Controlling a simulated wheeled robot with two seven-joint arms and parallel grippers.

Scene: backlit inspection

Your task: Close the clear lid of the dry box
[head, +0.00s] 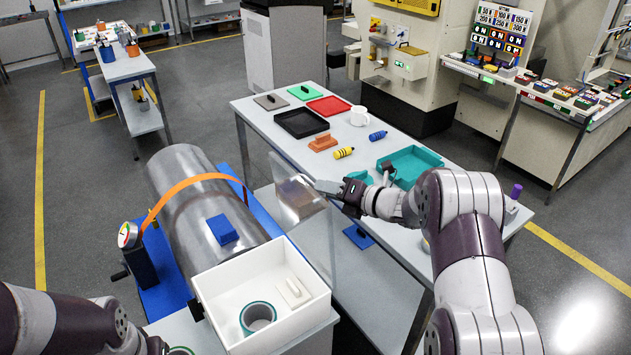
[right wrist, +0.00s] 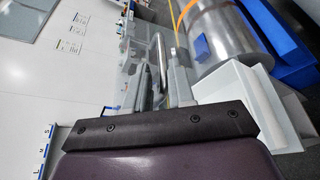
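The dry box is an open-topped white box (head: 318,307) at the bottom centre of the head view. A teal ring (head: 258,318) and a small white handled piece (head: 293,292) lie inside. Its clear lid (head: 300,200) stands raised at the box's right side and is hard to make out. My right gripper (head: 325,187) is at the lid's upper right edge; whether it touches the lid, and its finger gap, are unclear. The white box also shows in the right wrist view (right wrist: 252,98). My left gripper is out of view.
A large grey cylinder (head: 185,190) with an orange strap and a blue block (head: 222,229) lies behind the box. To the right, a light table (head: 285,145) holds a black tray (head: 301,123), a teal tray (head: 412,163), a white mug (head: 359,116) and other small items.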

